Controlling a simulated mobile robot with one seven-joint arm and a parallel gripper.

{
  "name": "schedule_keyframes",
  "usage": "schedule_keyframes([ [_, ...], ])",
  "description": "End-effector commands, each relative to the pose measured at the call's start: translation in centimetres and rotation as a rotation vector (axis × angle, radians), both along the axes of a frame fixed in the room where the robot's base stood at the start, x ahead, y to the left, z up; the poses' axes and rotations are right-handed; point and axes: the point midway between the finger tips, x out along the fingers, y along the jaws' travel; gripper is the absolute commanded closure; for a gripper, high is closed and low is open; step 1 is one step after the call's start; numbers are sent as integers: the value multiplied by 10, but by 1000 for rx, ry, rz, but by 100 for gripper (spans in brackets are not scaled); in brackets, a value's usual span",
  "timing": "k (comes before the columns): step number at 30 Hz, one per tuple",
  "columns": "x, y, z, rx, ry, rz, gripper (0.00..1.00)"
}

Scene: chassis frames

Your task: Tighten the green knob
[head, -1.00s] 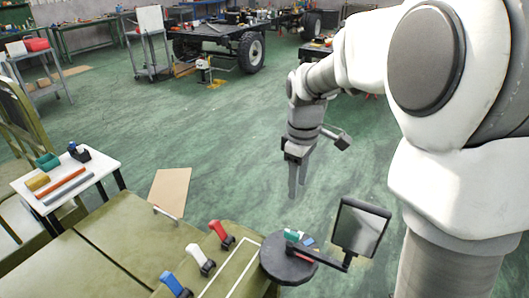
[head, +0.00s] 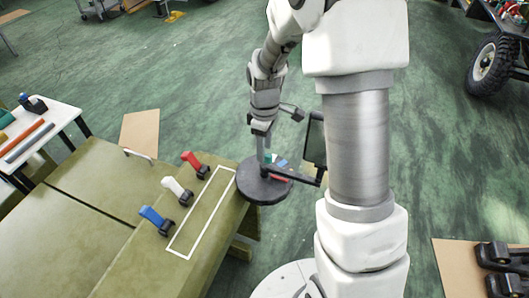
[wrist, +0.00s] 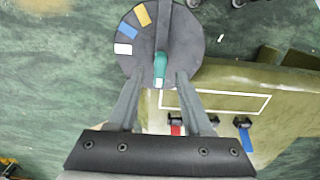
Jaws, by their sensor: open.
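The green knob (wrist: 160,68) shows in the wrist view near the lower edge of a dark round disc (wrist: 135,45), with a white mark at its near end. My gripper (wrist: 160,76) is open, its two grey fingers pointing at the disc, one on each side of the knob in the picture. I cannot tell whether the fingertips are level with the knob or touching it. In the head view my gripper (head: 263,155) hangs over the disc (head: 262,190) and only a sliver of green (head: 268,158) shows beside it.
Red (head: 194,162), white (head: 175,188) and blue (head: 154,218) levers stand on the olive bench (head: 100,245) left of the disc. A dark panel (head: 314,145) on a bracket stands close right of my gripper. The disc carries yellow, blue and white patches.

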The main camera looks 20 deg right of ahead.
Motion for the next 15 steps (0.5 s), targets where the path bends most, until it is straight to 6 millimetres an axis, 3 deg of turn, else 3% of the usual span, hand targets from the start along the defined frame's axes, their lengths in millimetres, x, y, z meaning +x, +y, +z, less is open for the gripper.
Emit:
schedule_keyframes([
  [6, 0, 0, -20, 1, 1, 1, 50],
  [15, 0, 0, -22, 0, -1, 0, 50],
])
